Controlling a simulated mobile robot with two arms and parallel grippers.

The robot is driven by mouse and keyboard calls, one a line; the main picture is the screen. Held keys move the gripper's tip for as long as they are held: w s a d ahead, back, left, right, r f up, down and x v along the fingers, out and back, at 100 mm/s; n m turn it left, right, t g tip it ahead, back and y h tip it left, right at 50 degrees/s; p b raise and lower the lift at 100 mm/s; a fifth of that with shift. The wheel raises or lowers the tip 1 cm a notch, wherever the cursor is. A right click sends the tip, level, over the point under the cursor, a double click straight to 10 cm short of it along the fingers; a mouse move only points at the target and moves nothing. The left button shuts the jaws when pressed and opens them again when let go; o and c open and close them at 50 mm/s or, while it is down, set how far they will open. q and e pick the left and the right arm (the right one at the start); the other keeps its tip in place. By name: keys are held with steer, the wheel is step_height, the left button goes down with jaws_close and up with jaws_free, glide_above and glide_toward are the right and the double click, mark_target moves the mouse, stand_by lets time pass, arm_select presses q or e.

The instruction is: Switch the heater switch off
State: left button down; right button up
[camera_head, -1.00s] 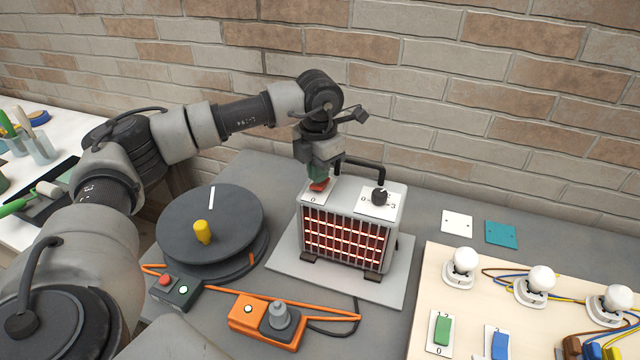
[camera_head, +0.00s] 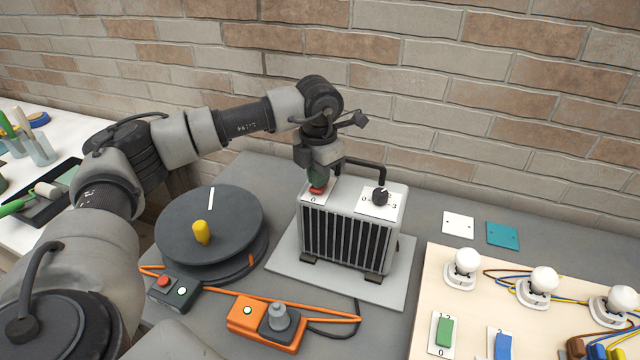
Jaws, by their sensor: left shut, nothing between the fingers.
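The heater (camera_head: 345,240) is a white box with a dark grille on its front, and the grille does not glow. Its red switch (camera_head: 317,191) sits on a white plate marked 0 at the left of the top. A black dial (camera_head: 380,196) is on the right of the top. My left gripper (camera_head: 318,181) points down at the red switch, shut and empty, its fingertips touching or just above it. The gripper partly hides the switch. My right gripper is not in view.
A dark turntable (camera_head: 174,228) with a yellow knob stands left of the heater. In front are a small control box (camera_head: 174,291) and an orange socket block (camera_head: 267,322) with cables. A board (camera_head: 444,276) with bulbs and switches is at the right. A brick wall rises behind.

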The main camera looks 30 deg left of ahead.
arm_select(q)
steer(key=shift+s, duration=0.1)
steer(key=shift+r+p, duration=0.75)
steer(key=shift+r, duration=0.1)
steer(key=shift+r+p, duration=1.5)
steer(key=shift+r, duration=1.05)
